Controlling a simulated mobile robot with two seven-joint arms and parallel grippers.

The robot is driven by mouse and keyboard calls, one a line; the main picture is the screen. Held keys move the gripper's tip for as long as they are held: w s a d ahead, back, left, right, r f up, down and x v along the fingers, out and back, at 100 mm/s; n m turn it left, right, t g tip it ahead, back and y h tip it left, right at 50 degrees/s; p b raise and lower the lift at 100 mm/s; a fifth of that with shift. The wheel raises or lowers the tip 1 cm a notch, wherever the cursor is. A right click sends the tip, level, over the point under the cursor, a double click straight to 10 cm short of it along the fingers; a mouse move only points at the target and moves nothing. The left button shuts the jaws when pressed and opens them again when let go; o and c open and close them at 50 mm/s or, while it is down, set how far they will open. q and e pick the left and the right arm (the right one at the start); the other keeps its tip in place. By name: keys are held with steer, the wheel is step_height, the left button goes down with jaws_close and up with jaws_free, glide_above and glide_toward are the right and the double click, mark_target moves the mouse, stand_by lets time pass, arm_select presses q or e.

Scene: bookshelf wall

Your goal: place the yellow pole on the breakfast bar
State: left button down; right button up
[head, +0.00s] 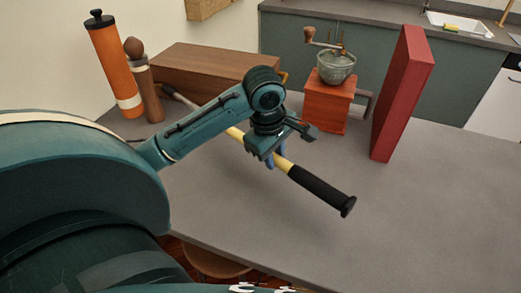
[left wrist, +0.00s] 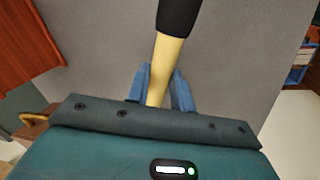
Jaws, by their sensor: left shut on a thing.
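The yellow pole (head: 316,189), with a black grip and a flared black end, runs slantwise over the grey breakfast bar (head: 235,220). My left gripper (head: 276,158) is shut on its yellow part, just behind the black grip. In the left wrist view, the blue fingers of the gripper (left wrist: 160,90) sit on either side of the yellow shaft (left wrist: 167,62). The far end of the pole reaches back beside a brown box, partly hidden by my arm. I cannot tell whether the pole touches the bar's surface. My right gripper is not in view.
A brown wooden box (head: 205,65), an orange cylinder (head: 112,65) and a wooden mill (head: 146,85) stand at the back left. A coffee grinder (head: 328,100) and an upright red book (head: 402,95) stand at the back right. The front right of the bar is clear.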

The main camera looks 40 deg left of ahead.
mark_target(274, 181)
arm_select(q)
steer(key=shift+a+f, duration=0.15)
steer(key=shift+f, duration=0.45)
steer(key=shift+a+f, duration=0.15)
steer(key=shift+f, duration=0.4)
steer(key=shift+d+f, duration=0.1)
steer(key=shift+f, duration=1.9)
steer(key=c, duration=1.2)
jaws_free()
steer(key=shift+f, duration=0.1)
step_height(274, 181, up, 12)
steer(key=s, duration=0.2)
steer(key=shift+s, duration=0.15)
steer(key=shift+f, duration=0.1)
